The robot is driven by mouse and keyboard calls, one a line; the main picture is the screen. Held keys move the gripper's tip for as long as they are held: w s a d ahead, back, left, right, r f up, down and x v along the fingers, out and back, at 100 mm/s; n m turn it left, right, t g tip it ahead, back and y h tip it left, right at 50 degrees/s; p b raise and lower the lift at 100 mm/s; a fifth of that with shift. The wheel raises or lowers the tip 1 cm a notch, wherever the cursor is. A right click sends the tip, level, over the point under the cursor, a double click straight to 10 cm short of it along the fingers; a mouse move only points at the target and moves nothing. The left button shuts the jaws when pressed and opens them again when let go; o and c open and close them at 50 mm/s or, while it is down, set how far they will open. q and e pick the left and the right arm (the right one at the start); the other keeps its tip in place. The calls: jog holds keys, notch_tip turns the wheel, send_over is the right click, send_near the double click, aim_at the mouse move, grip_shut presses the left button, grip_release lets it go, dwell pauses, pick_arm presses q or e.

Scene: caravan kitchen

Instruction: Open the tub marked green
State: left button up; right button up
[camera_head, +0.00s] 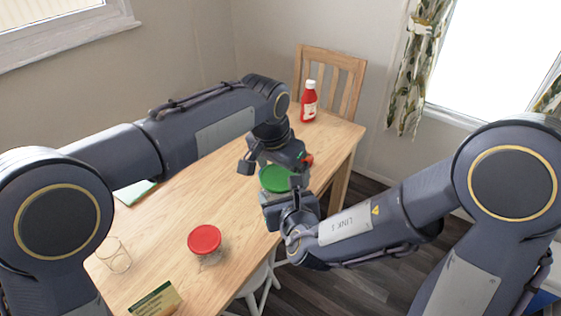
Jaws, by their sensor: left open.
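The tub with the green lid (275,179) is near the right edge of the wooden table. Only its lid shows clearly; its body is hidden behind my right gripper. My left gripper (271,173) is open above the green lid, with its fingers towards opposite sides of it; I cannot tell whether they touch it. My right gripper (283,206) is low at the near side of this tub. Its jaws are hard to make out, and I cannot tell whether they hold the tub body.
A clear tub with a red lid (204,239) stands nearer on the table (170,235). A glass (114,256), a green and yellow box (156,300) and a pale green cloth (135,192) are at the left. A red bottle (309,104) stands at the far end, before a chair (349,72).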

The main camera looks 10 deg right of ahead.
pick_arm(q)
jog(key=c, duration=0.9)
jog(key=shift+o, duration=0.2)
jog(key=shift+r, duration=0.2)
jog(key=shift+r, duration=0.35)
jog(key=shift+a+r, duration=0.1)
jog(key=shift+r, duration=0.45)
jog(key=shift+w, duration=0.1)
